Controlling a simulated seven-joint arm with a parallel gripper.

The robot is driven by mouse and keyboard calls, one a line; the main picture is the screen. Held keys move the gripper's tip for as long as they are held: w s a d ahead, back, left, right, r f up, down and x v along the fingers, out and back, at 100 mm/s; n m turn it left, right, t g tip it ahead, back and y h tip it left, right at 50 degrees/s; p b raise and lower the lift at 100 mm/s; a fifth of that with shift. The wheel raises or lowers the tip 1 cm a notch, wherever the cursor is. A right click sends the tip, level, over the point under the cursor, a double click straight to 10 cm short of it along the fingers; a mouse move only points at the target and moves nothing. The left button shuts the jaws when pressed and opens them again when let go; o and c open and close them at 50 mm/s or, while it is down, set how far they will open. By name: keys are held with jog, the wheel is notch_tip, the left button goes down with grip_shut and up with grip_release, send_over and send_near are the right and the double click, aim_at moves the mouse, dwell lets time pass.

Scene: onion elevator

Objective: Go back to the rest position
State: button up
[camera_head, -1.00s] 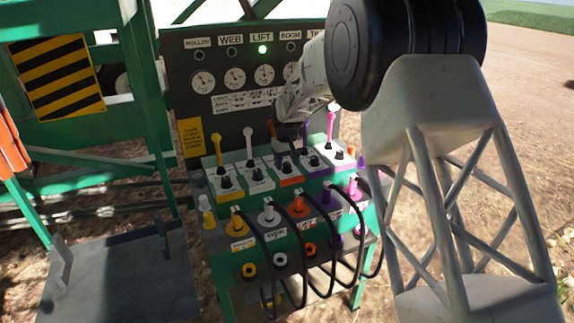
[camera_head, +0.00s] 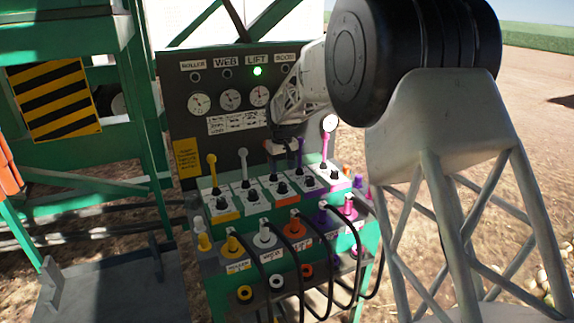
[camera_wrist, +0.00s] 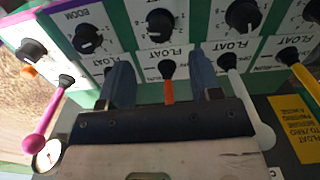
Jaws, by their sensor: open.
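My gripper (camera_head: 284,156) is at the row of levers on the control panel (camera_head: 182,115), below the gauges. In the wrist view its two blue-grey fingers (camera_wrist: 160,66) are apart. The orange lever (camera_wrist: 168,88) stands in the gap between them, and nothing is gripped. I cannot tell whether a finger touches it. In the head view my gripper hides most of that lever. The yellow lever (camera_head: 213,172) and white lever (camera_head: 244,164) stand upright to the left, and the pink lever (camera_head: 325,148) to the right.
Hoses and coloured couplings (camera_head: 264,236) hang below the lever row. Black knobs (camera_wrist: 88,38) sit close to the fingers. A green lamp (camera_head: 257,71) glows under the LIFT label. A green frame with a striped plate (camera_head: 54,101) stands left. Open ground lies at the right.

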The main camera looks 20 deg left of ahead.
jog(key=s+d+r+m, duration=0.2)
jog(key=s+d+r, duration=0.35)
jog(key=d, duration=0.55)
jog(key=s+d+r+m+t, duration=0.1)
jog(key=s+d+r, duration=0.4)
jog(key=d, duration=0.6)
jog(key=s+d+r+m, duration=0.2)
jog(key=s+d+r, duration=0.2)
jog(key=s+d, duration=0.5)
jog(key=s+d+f+m, duration=0.2)
jog(key=s+d, duration=0.8)
jog(key=s, duration=0.4)
jog(key=s+d+f+m+t, duration=0.1)
jog(key=s+d+f+m, duration=0.1)
jog(key=s+d, duration=0.9)
jog(key=shift+s+d+f+m+t, duration=0.3)
jog(key=shift+s+f, duration=0.05)
jog(key=shift+s, duration=1.9)
